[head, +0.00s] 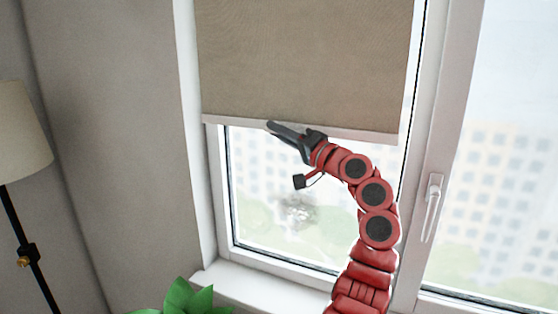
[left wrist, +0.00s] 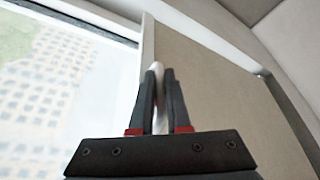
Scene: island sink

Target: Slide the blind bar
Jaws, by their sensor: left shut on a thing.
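The brown roller blind (head: 300,60) hangs partway down over the left window pane. Its pale blind bar (head: 232,122) runs along the lower edge and tilts slightly down to the right in the head view. My left gripper (head: 272,126) is at the bar, left of its middle, and is shut on it. In the left wrist view the two dark fingers (left wrist: 161,85) are on either side of the pale bar (left wrist: 158,112), with blind fabric (left wrist: 215,85) to the right. The fingers hide part of the bar. My right gripper is not in view.
A white window handle (head: 431,208) is on the frame at right. The window sill (head: 250,290) is below, with a green plant (head: 185,300) in front of it. A floor lamp (head: 20,135) stands at far left.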

